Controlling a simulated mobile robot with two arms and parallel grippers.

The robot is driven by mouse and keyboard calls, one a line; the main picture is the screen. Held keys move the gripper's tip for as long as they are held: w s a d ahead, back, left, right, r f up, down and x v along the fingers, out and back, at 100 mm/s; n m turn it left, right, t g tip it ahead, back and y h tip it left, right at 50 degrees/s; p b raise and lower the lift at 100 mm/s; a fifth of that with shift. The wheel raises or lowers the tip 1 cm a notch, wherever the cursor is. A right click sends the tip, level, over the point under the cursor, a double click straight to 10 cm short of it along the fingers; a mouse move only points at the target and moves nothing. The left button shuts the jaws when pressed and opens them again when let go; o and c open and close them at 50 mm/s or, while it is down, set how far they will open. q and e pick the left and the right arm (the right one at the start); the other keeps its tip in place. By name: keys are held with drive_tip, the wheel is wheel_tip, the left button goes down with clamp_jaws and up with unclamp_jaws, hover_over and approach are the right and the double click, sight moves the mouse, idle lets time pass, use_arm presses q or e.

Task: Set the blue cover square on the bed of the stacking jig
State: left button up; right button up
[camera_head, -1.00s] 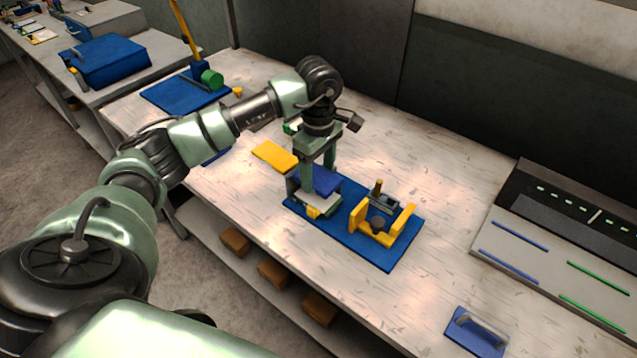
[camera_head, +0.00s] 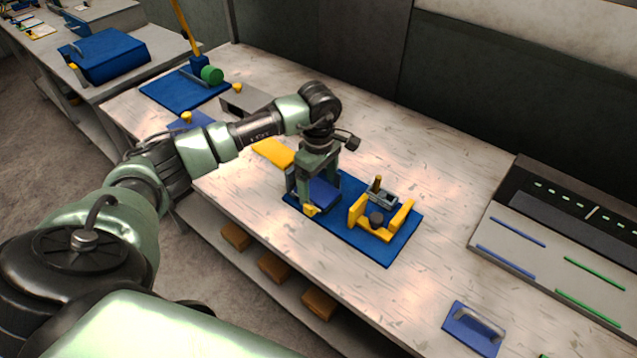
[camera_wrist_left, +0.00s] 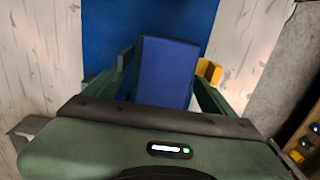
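The blue cover (camera_head: 323,194) is between the fingers of my left gripper (camera_head: 313,190), low over the left end of the blue base plate (camera_head: 360,236). The left wrist view shows the cover (camera_wrist_left: 166,72) with a green finger close against each side, so the gripper (camera_wrist_left: 165,85) looks shut on it. The jig's bed is hidden under the cover and fingers; a yellow part (camera_head: 311,210) of the jig shows at its front edge, also in the wrist view (camera_wrist_left: 208,70). Whether the cover touches the bed cannot be told. My right gripper is not in view.
A yellow fixture (camera_head: 381,232) with a dark round piece stands on the right of the base plate. A yellow plate (camera_head: 273,152) lies behind the gripper. A blue handled plate (camera_head: 473,329) and a grey panel (camera_head: 560,262) are at the right. The table between is clear.

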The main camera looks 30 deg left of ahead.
sight(318, 188)
use_arm(q)
drive_tip(key=shift+r, duration=0.1)
drive_tip(key=shift+r+p, duration=0.2)
drive_tip(key=shift+p, duration=0.1)
drive_tip(key=shift+r+b, duration=0.3)
drive_tip(key=shift+b, duration=0.1)
wheel_tip(318, 188, up, 11)
drive_tip(key=b, duration=0.3)
drive_tip(key=shift+r, duration=0.15)
